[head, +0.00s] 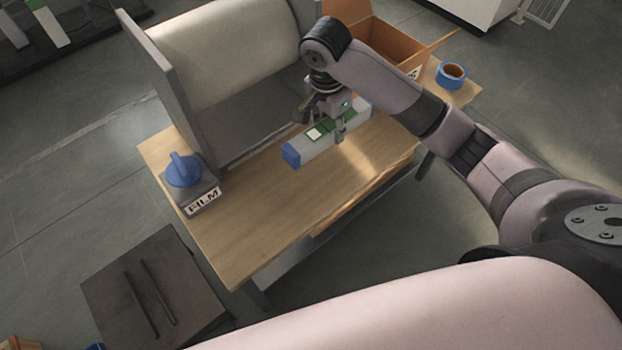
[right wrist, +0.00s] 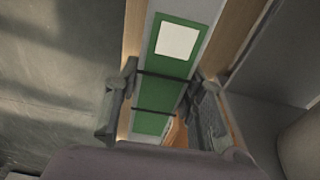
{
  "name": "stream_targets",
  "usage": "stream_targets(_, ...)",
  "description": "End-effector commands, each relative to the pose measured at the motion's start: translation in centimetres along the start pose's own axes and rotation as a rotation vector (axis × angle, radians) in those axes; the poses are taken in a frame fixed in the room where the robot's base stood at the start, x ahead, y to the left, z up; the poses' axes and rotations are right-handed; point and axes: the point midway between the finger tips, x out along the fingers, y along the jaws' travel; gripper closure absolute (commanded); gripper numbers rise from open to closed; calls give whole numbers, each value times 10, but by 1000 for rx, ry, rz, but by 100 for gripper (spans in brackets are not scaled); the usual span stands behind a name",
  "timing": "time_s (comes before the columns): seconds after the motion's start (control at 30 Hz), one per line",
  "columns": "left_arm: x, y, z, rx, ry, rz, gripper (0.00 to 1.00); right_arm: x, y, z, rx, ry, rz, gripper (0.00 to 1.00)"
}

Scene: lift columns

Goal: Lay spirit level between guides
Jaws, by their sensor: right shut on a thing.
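The spirit level (head: 318,144) is a long grey bar with blue ends and a green panel with a pale square. It is at the wooden table, in front of the roll; I cannot tell whether it touches the tabletop. My right gripper (head: 323,129) is shut across its middle. In the right wrist view the fingers (right wrist: 160,100) flank the green part of the level (right wrist: 168,70). The guides are two thin dark bars, a left one (head: 140,304) and a right one (head: 159,293), on a dark square stand (head: 195,285). My left gripper is out of view.
The wooden table (head: 250,235) also bears a blue-handled block marked FILM (head: 190,186), a large pale roll in a grey frame (head: 172,85), an open cardboard box (head: 395,48) and blue tape (head: 452,74). Floor separates table and stand. The strip between the guides is clear.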

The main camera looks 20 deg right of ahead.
Motion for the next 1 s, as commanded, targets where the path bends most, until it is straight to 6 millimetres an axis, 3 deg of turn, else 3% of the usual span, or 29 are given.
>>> stream_targets(0.2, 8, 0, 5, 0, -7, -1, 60, 55, 2, 5, 6, 2, 8, 99)
stream_targets(0.5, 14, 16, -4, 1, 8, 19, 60, 129, 1, 14, 3, 1, 5, 99)
stream_targets(1.0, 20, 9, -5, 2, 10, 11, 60, 188, 0, 22, 2, 1, 1, 99)
